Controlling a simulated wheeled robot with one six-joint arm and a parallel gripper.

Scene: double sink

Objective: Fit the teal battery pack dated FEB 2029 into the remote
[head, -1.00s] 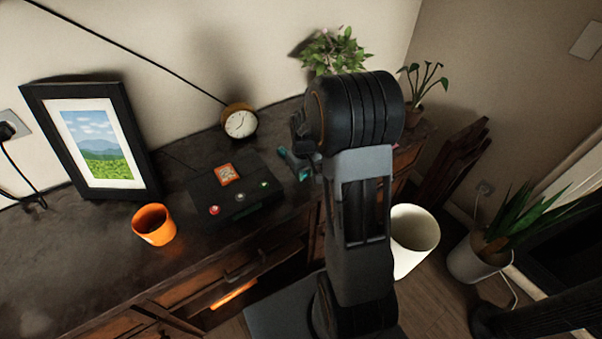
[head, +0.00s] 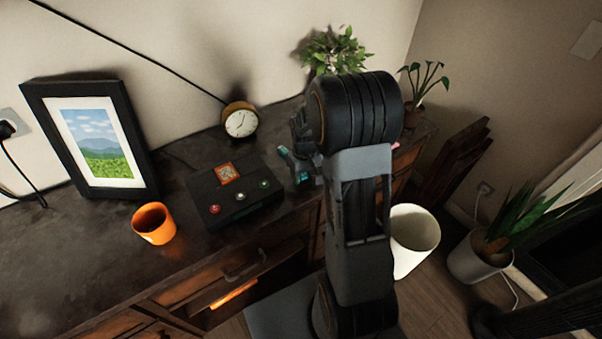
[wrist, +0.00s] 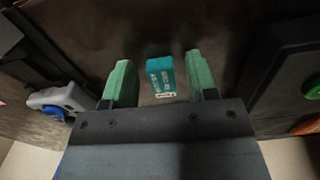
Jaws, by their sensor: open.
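The teal battery pack (wrist: 161,78) lies on the dark tabletop in the wrist view, with pale print that is too blurred to read. My gripper (wrist: 162,84) is open, its two green fingers either side of the pack with a gap on each side. In the head view my gripper (head: 298,165) is at the back right of the desk, largely hidden by my arm. A black box (head: 236,197) with red, white and green buttons and an orange square stands left of it. I cannot tell whether this is the remote.
A grey and blue object (wrist: 58,101) lies left of my fingers; the black box's edge (wrist: 290,80) is at right. An orange mug (head: 154,224), clock (head: 240,121), picture frame (head: 90,140) and leafy plant (head: 335,52) stand on the desk. The desk's left front is clear.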

